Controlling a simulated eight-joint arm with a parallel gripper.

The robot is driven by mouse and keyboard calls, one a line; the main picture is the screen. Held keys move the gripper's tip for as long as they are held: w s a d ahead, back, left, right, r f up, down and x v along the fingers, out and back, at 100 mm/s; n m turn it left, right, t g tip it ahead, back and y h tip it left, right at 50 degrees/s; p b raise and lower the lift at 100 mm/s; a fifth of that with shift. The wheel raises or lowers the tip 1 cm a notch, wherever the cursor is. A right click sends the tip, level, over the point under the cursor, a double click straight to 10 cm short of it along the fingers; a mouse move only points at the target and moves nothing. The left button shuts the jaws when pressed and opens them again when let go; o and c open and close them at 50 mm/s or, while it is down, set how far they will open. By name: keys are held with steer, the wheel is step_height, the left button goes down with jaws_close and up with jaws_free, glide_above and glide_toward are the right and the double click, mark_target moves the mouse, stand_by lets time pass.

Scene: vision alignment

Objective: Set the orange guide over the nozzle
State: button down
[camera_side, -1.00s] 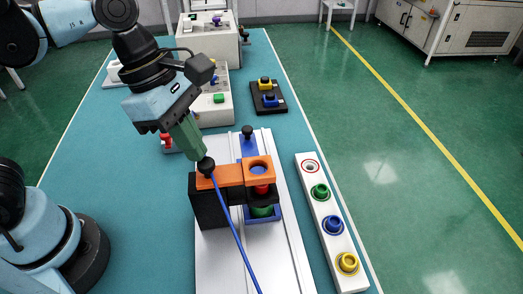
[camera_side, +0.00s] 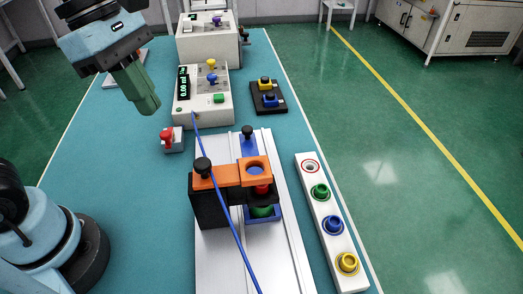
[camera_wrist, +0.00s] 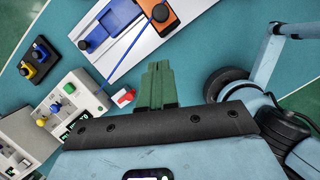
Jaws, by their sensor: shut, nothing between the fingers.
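The orange guide (camera_side: 228,174) is an orange arm with a ring at its right end. It sits on a black block (camera_side: 208,210) and carries a black knob (camera_side: 203,166). Its ring is above a red part (camera_side: 262,189), with a green part (camera_side: 262,211) lower down in a blue holder. I cannot tell which of these is the nozzle. My gripper (camera_side: 152,110) has green fingers, shut and empty, high at the upper left and well apart from the guide. In the wrist view the fingers (camera_wrist: 155,66) are together, and part of the guide (camera_wrist: 162,20) shows beyond them.
A white strip (camera_side: 325,218) with green, blue and yellow rings and a red-rimmed hole lies right. A red button box (camera_side: 172,142), a meter box (camera_side: 217,104) and a black tray (camera_side: 268,100) stand behind. A blue cable (camera_side: 232,222) crosses the guide.

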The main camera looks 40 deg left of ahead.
steer(key=shift+s+a+t+h, duration=0.6)
steer(key=shift+s+a+h, duration=0.8)
steer(key=shift+a+h, duration=1.15)
steer(key=x, duration=1.2)
steer(key=shift+w+d+r+y, duration=0.15)
steer(key=shift+w+d+y, duration=0.3)
steer(key=shift+d, duration=0.05)
